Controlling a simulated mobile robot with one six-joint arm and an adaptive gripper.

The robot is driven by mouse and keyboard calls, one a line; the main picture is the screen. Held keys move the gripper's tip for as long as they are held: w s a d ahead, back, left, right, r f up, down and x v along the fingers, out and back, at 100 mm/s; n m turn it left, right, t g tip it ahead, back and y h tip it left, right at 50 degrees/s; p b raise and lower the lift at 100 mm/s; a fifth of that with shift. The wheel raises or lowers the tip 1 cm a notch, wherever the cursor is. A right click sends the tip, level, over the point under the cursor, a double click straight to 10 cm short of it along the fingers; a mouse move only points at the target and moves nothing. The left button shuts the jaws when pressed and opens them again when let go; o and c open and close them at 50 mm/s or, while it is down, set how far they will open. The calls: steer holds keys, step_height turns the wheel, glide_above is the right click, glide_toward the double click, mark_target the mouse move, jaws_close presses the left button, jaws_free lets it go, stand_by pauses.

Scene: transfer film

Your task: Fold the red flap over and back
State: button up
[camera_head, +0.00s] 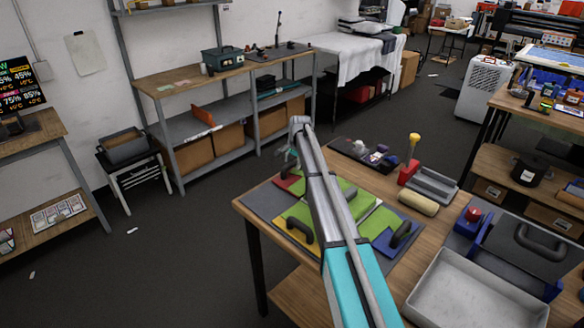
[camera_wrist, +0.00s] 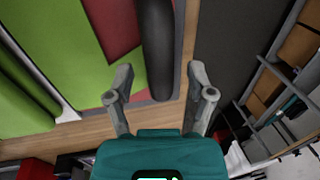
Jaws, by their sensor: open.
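The red flap (camera_head: 291,183) lies at the far left corner of a grey board on the wooden table, partly hidden behind my arm. In the wrist view a red strip (camera_wrist: 112,25) shows beside green panels (camera_wrist: 45,60). A thick black handle (camera_wrist: 158,45) runs along the red area near the board's edge. My gripper (camera_head: 291,156) is over that far corner in the head view. In the wrist view my gripper (camera_wrist: 160,78) is open and empty, its fingers spread to either side of the handle's near end. I cannot tell the height gap between them.
A yellow-topped red-based tool (camera_head: 411,160), a tan roll (camera_head: 418,203) and grey trays stand to the right. Shelving (camera_head: 205,120) stands beyond the table, with open floor between.

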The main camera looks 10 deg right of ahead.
steer(key=shift+f, duration=0.2)
jaws_close()
stand_by(0.4)
